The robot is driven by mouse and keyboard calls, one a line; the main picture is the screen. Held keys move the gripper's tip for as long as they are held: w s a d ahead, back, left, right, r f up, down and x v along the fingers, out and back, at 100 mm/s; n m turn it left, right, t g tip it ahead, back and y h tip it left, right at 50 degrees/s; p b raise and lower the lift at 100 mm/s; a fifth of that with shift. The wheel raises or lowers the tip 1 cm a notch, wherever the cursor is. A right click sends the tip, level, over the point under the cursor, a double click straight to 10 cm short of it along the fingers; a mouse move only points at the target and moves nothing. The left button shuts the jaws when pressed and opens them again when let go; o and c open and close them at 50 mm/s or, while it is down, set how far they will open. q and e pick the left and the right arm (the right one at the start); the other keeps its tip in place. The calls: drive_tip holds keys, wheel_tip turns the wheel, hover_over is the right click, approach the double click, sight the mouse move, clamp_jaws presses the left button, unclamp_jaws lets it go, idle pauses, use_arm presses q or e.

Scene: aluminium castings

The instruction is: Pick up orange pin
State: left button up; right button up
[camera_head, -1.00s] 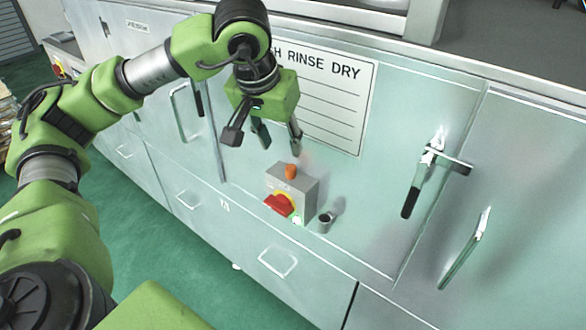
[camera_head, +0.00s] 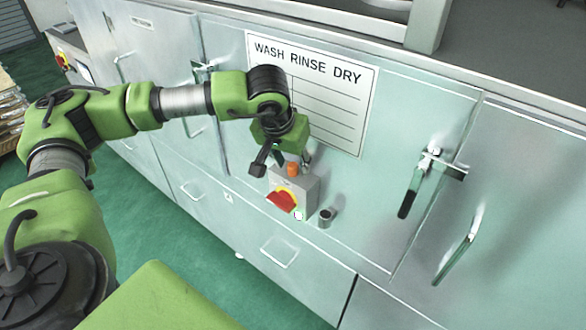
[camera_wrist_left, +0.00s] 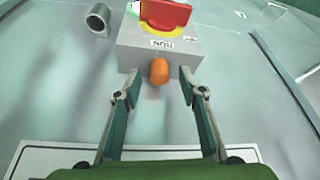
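The orange pin (camera_head: 293,169) sits on the top of a grey switch box (camera_head: 309,195) on the cabinet front. In the left wrist view the orange pin (camera_wrist_left: 159,71) lies between the fingertips, against the edge of the box. My left gripper (camera_head: 283,167) is just above the box with its fingers apart around the pin. The left wrist view shows the open fingers of the left gripper (camera_wrist_left: 158,80) on either side of the pin, with gaps on both sides. My right gripper is not in view.
The box carries a red rotary switch (camera_head: 282,199). A short grey tube (camera_head: 326,217) stands out to its right. A "WASH RINSE DRY" sign (camera_head: 345,100) is above. A lever handle (camera_head: 413,185) and a bar handle (camera_head: 460,248) protrude at the right.

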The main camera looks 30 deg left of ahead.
use_arm(q)
clamp_jaws()
drive_tip(key=shift+r, duration=0.1)
